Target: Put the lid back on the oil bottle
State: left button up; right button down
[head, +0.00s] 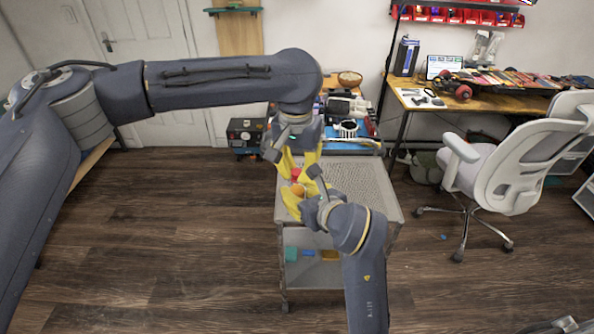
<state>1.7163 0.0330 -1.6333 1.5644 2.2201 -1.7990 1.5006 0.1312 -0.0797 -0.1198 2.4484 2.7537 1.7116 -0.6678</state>
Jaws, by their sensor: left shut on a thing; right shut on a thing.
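The red lid (296,174) shows small between the yellow fingers of my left gripper (298,165), which reaches down from above and is shut on it. The oil bottle (298,189) shows as a small orange patch just below the lid. My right gripper (295,199), coming from the lower right, is shut on the bottle. The lid is over or very close to the bottle's top; whether they touch cannot be told. The fingers hide much of both.
Both grippers are over the left part of a grey perforated cart top (365,185), whose right part is clear. Tools and a blue tray (345,146) are behind it. A white office chair (515,165) and a wooden desk (470,104) stand at the right.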

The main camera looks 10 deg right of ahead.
pick_arm(q)
jog(key=m, duration=0.5)
jog(key=shift+m, duration=0.4)
jog(key=m, duration=0.5)
jog(key=shift+m+g+h, duration=0.3)
jog(key=shift+m, duration=0.1)
jog(key=m, duration=1.2)
jog(key=shift+g, duration=0.3)
jog(key=m, duration=0.6)
jog(key=shift+m+y, duration=0.3)
jog(key=shift+y, duration=0.1)
jog(key=m, duration=0.4)
jog(key=shift+m, duration=0.4)
jog(key=m, duration=0.6)
jog(key=shift+f+m, duration=0.1)
jog(key=shift+m, duration=0.3)
jog(key=m, duration=0.6)
jog(key=shift+y, duration=0.3)
jog(key=o, duration=0.8)
jog(key=shift+c, duration=0.2)
